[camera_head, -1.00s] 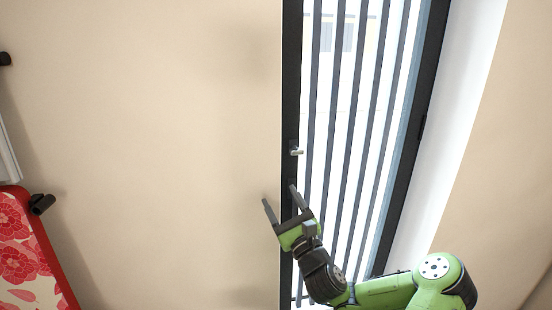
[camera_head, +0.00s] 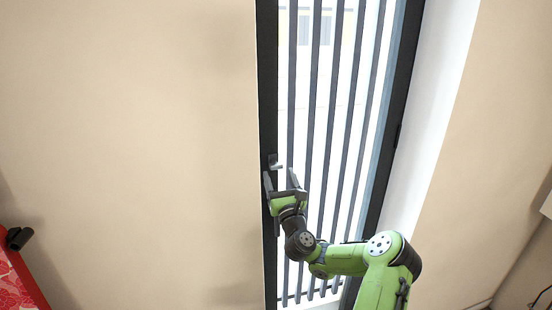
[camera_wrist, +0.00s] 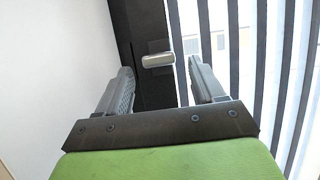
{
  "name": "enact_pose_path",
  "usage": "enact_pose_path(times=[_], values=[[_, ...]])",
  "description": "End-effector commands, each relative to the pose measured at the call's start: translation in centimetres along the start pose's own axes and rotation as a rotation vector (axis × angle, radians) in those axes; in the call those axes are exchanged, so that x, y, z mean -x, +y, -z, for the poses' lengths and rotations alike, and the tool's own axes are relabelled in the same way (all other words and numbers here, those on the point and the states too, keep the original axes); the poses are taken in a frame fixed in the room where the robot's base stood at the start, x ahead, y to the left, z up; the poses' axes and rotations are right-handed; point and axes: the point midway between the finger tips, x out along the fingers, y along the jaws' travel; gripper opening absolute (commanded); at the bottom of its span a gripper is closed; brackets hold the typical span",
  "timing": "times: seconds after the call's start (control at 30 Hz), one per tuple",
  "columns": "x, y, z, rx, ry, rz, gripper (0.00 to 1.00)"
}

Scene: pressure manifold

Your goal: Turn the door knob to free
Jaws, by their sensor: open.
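The door knob (camera_head: 277,166) is a small silver lever on the dark left frame of a barred glass door (camera_head: 330,120). In the wrist view the knob (camera_wrist: 158,61) lies about horizontal, ahead of and between my two fingers. My gripper (camera_head: 280,178) is open and empty, just below the knob in the head view. In the wrist view my gripper (camera_wrist: 160,88) has its fingers wide apart on either side of the door's dark frame. I see no contact with the knob. The fingertips partly overlap the door frame.
A plain beige wall (camera_head: 130,130) fills the left side. A red patterned item (camera_head: 18,280) with a black fitting (camera_head: 18,238) is at the lower left. Vertical dark bars cover the glass to the right of the knob. Another beige wall is at the right.

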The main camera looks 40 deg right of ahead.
Motion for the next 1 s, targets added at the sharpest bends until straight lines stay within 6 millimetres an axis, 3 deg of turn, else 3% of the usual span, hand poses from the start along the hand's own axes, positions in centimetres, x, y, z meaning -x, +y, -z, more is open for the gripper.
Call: enact_pose_path(times=[0.1,0.2,0.53,0.87,1.0], values=[[-2.5,0.1,-0.4,0.0,-0.002,0.0,0.68],[-3.7,0.0,-0.2,0.0,0.0,0.0,0.68],[-4.2,0.0,0.1,-0.003,0.002,0.0,0.68],[-4.2,0.0,0.1,-0.003,0.002,-0.001,0.18],[-4.2,0.0,0.1,0.001,0.002,-0.002,0.17]])
